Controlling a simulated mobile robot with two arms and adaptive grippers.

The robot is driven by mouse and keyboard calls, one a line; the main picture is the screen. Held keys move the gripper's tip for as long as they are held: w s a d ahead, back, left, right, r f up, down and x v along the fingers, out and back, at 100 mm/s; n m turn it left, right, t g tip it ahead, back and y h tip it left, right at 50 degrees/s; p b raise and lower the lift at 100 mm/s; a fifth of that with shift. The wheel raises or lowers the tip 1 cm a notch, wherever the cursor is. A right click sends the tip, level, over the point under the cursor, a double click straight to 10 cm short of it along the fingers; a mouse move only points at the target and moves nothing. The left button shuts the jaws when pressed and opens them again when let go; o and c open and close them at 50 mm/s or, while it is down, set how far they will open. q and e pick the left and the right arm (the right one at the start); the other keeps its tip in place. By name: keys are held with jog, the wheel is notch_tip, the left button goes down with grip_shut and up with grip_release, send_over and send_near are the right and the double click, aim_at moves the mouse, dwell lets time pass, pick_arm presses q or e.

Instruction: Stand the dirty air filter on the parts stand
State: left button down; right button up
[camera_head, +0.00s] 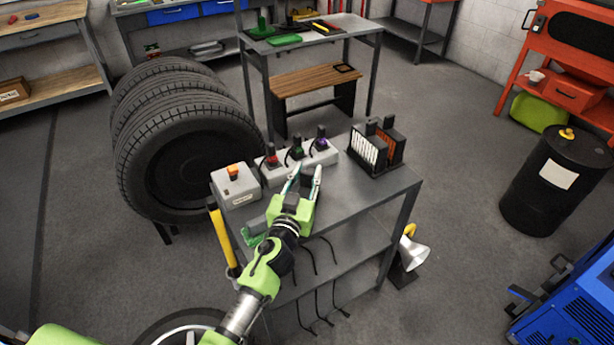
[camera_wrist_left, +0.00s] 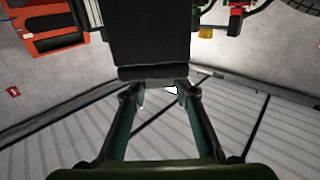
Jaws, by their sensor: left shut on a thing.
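My left gripper (camera_head: 305,172) is over the near part of the grey metal stand (camera_head: 349,193), fingers pointing away from me. In the left wrist view a plain black block (camera_wrist_left: 150,35) sits at my left fingertips (camera_wrist_left: 156,92), and the gripper is shut on it. Its pleats are not visible, and I cannot make it out in the head view. I cannot tell which counts as dirty. My right gripper is not in view.
Tyres (camera_head: 185,140) are at the left. A black drum (camera_head: 555,185) stands at the right. The stand's right front corner is clear.

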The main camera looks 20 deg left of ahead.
pick_arm(q)
jog(key=shift+f, duration=0.1)
jog(key=c, duration=1.6)
grip_release()
jog(key=shift+c, duration=0.2)
